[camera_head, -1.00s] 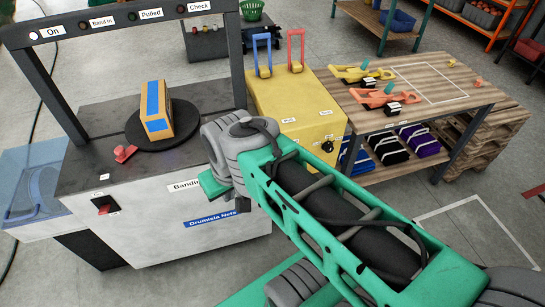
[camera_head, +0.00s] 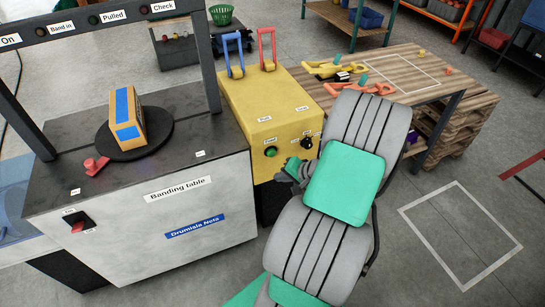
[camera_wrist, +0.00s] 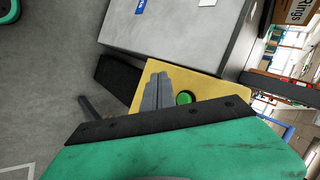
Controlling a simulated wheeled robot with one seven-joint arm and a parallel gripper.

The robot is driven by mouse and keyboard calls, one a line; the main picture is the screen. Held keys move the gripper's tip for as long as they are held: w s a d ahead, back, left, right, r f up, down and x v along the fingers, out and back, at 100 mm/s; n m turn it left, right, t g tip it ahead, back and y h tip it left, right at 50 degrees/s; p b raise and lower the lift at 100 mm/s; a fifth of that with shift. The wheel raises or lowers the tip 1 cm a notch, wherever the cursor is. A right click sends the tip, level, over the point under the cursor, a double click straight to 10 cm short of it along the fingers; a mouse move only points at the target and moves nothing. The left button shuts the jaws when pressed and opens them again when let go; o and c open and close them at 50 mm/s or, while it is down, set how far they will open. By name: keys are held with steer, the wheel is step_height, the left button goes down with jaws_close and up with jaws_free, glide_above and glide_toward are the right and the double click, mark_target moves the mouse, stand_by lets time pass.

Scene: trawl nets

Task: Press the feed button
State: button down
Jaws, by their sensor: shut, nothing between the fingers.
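The feed button (camera_head: 270,152) is a round green button on the front of the yellow box (camera_head: 265,100), low on its left side. A dark knob (camera_head: 306,143) sits to its right. The button also shows in the wrist view (camera_wrist: 184,97), just right of my fingers. My gripper (camera_head: 284,173) is a little below and right of the button in the head view, partly hidden by my arm. In the wrist view my gripper (camera_wrist: 158,78) has its grey fingers together and empty, over the yellow face. I cannot tell whether they touch it.
The banding table (camera_head: 160,220) stands left of the yellow box, with a taped carton (camera_head: 125,120) on a black disc and a red switch (camera_head: 78,222) on its front. Blue and red levers rise from the box. A wooden bench (camera_head: 430,75) is behind my arm.

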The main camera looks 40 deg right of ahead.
mark_target(271, 152)
steer(key=shift+s+d+f+m+t+h, duration=0.25)
steer(key=shift+s+d+f+m, duration=0.15)
steer(key=shift+d, duration=0.25)
steer(key=shift+s+d+f+m+t+h, duration=0.15)
steer(key=shift+s+d+f+m+t, duration=0.15)
steer(key=shift+d+m, duration=0.25)
steer(key=w+d+b, duration=0.2)
steer(key=w, duration=0.6)
steer(key=shift+w+d, duration=0.25)
steer(key=shift+w, duration=0.1)
stand_by(1.0)
steer(key=shift+w+d+b, duration=0.1)
steer(key=shift+w+b, duration=0.2)
